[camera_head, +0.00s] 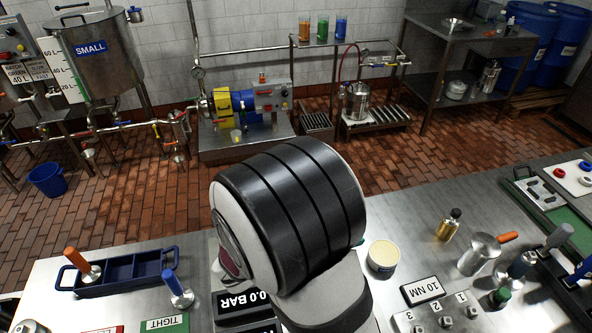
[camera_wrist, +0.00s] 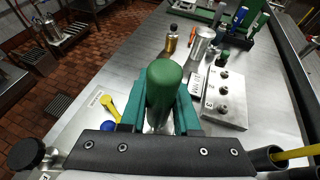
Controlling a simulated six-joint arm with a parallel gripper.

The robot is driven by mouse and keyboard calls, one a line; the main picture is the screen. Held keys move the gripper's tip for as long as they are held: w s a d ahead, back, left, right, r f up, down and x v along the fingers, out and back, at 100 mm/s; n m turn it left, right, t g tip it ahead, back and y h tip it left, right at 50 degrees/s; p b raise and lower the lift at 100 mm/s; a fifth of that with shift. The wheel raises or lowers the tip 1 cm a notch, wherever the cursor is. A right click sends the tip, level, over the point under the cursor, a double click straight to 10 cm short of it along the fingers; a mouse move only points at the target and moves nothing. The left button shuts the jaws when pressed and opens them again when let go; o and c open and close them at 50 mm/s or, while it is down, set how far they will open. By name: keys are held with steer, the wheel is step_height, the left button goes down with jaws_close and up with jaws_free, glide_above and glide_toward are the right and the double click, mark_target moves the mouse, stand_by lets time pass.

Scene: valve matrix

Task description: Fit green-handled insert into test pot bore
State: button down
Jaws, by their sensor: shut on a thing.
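In the wrist view my gripper (camera_wrist: 161,118) has its teal fingers shut on the green-handled insert (camera_wrist: 164,80). The rounded green handle points toward the camera, with a strip of shiny metal showing below it between the fingers. Its lower end is hidden. A steel pot (camera_wrist: 202,45), which looks like the test pot, stands on the bench beyond the gripper, apart from the insert. In the head view this pot (camera_head: 476,257) is at the right, with an orange handle (camera_head: 508,237) beside its top. Its bore cannot be made out. My arm hides the gripper and insert there.
A metal block (camera_wrist: 226,100) with several studs lies right of the gripper. An amber bottle (camera_head: 448,225) and a small green-topped item (camera_head: 500,297) stand near the pot. A blue tray (camera_head: 125,274) lies left.

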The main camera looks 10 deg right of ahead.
steer(key=shift+m+g, duration=0.4)
steer(key=shift+g, duration=0.1)
steer(key=f, duration=0.3)
steer(key=s+f, duration=0.1)
steer(key=f, duration=0.5)
steer(key=shift+s+d, duration=0.2)
steer(key=shift+d, duration=0.1)
steer(key=c, duration=0.6)
jaws_free()
steer(key=shift+f, duration=0.1)
steer(key=shift+c, duration=0.2)
